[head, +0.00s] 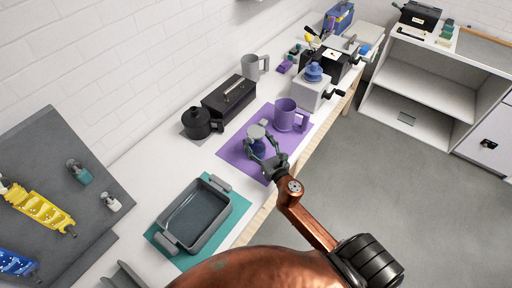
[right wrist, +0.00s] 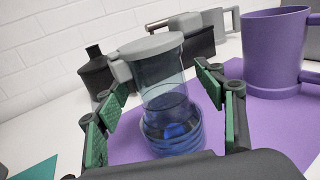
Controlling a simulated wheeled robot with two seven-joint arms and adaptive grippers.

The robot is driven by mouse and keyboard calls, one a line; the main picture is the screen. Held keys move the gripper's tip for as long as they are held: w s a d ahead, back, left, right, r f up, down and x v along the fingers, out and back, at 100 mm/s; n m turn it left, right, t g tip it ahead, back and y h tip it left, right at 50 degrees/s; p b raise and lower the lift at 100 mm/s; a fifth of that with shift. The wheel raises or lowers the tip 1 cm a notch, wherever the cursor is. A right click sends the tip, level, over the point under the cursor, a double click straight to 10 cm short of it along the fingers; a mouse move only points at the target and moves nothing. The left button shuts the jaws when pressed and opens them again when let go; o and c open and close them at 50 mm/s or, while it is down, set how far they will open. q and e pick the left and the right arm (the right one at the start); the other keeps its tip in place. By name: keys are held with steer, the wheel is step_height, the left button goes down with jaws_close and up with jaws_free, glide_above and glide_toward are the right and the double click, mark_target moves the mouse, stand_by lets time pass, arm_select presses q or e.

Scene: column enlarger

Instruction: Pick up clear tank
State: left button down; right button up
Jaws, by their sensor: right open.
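The clear tank (right wrist: 165,100) is a see-through cylinder with a grey lid and a blue lower part. It stands upright on a purple mat (head: 232,155). In the head view the tank (head: 257,141) is partly hidden by my right gripper (head: 266,158). In the right wrist view my right gripper (right wrist: 165,112) is open, with one green-padded finger on each side of the tank. I cannot tell whether either pad touches it. My left gripper does not show.
A purple mug (head: 286,114) stands on the mat right behind the tank. A black bottle (head: 197,123) and a black toolbox (head: 229,97) are near the wall. A grey tray (head: 197,214) sits on a teal mat in front. White tabletop between the mats is clear.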

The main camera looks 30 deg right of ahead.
steer(key=shift+w, duration=0.75)
steer(key=shift+c, duration=0.3)
steer(key=c, duration=1.6)
steer(key=shift+r, duration=0.1)
jaws_close()
